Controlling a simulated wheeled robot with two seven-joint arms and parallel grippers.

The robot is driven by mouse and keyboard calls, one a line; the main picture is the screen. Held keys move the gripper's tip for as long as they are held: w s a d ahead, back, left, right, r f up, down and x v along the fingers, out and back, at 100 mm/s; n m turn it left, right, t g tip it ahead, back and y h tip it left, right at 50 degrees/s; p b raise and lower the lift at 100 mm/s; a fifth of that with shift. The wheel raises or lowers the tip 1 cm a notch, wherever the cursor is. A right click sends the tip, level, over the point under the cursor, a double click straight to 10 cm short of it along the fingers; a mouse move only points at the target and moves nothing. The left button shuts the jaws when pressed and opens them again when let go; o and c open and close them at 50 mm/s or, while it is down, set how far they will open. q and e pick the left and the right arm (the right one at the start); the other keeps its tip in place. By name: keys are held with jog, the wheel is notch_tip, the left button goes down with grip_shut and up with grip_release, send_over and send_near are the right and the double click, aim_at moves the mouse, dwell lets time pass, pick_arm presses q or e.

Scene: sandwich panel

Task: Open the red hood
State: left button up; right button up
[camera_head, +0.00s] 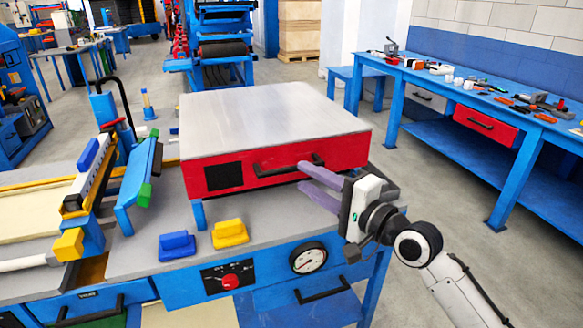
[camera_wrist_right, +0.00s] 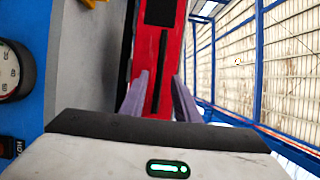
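The red hood (camera_head: 275,125) is a wide box with a pale metal top and a red front. It looks lowered and level on the blue machine. Its front has a black square panel at the left and a black bar handle (camera_head: 275,168) to the right. My right gripper (camera_head: 304,177) is at the right part of the handle, its purple fingers apart. In the right wrist view the handle (camera_wrist_right: 158,75) runs between the open fingers (camera_wrist_right: 160,90) against the red front (camera_wrist_right: 172,70). I cannot tell whether they touch it. My left gripper is not in view.
A blue block (camera_head: 177,246) and a yellow block (camera_head: 230,233) sit on the grey ledge below the hood. A gauge (camera_head: 308,258) and red knob (camera_head: 230,281) are on the machine front. A blue workbench (camera_head: 480,105) with tools stands at the right, across open floor.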

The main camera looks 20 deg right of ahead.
aim_at(294, 171)
jog(key=x, duration=0.6)
jog(key=shift+s, duration=0.1)
grip_shut()
